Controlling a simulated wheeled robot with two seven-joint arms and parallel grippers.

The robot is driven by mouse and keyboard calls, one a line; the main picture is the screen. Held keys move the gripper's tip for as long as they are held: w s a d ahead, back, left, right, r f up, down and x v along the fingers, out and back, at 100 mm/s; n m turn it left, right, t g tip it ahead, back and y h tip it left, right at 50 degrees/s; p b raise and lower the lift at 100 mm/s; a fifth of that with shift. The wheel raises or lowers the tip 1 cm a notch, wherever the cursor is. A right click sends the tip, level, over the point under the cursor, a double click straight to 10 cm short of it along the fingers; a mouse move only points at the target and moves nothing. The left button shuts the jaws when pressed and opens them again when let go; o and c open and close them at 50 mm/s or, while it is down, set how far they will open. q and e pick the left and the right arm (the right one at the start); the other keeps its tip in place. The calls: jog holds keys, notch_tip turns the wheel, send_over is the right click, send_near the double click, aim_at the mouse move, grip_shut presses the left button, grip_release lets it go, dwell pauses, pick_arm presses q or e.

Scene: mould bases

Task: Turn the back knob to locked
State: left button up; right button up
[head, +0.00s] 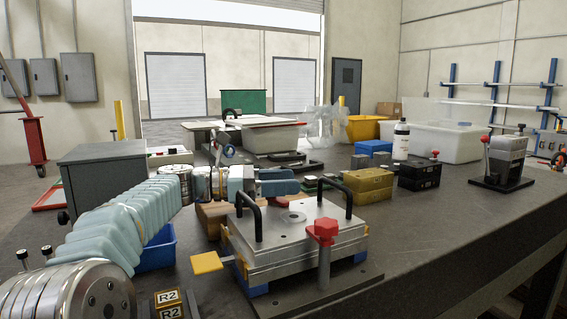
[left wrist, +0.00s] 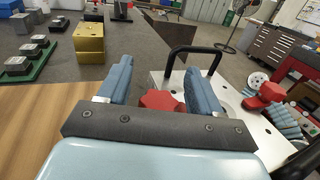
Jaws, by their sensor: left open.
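The mould base (head: 295,232) is a stack of metal plates on a dark baseplate with two black handles. Its front red knob (head: 322,231) stands on a grey post at the near side; it also shows in the left wrist view (left wrist: 268,93). The back red knob (left wrist: 160,101) shows between the blue fingers of my left gripper (left wrist: 157,78), partly covered by the gripper's dark bar. Contact cannot be told. My right gripper is not in view.
A yellow block (head: 368,184) and a black block (head: 419,175) stand right of the mould base. A yellow tab (head: 206,263) sticks out at its left. A blue bin (head: 157,250) is behind my left arm. The bench's right front is clear.

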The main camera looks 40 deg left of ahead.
pick_arm(q)
jog(key=s+d+r, duration=0.8)
jog(key=s+r, duration=0.3)
jog(key=r, duration=0.1)
jog(key=shift+d+b, duration=0.35)
